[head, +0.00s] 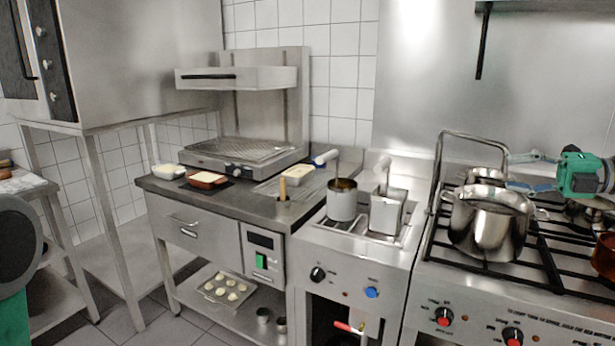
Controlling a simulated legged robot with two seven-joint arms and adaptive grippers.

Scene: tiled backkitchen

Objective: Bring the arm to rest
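My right gripper (510,171) reaches in from the right edge over the stove. Its green body (580,174) is at the right and its blue-grey fingers point left. The fingers are spread apart, with nothing held between them. They are above and near the rim of a large steel pot (487,225); whether they touch it I cannot tell. Part of my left arm (17,250), dark and green, shows at the left edge; its gripper is outside the view.
The gas stove (440,270) also bears a smaller pot (487,175) behind and a reddish-brown pot (605,255) at the right edge. A worktop (220,200) with a salamander grill (245,150) and food dishes is farther left.

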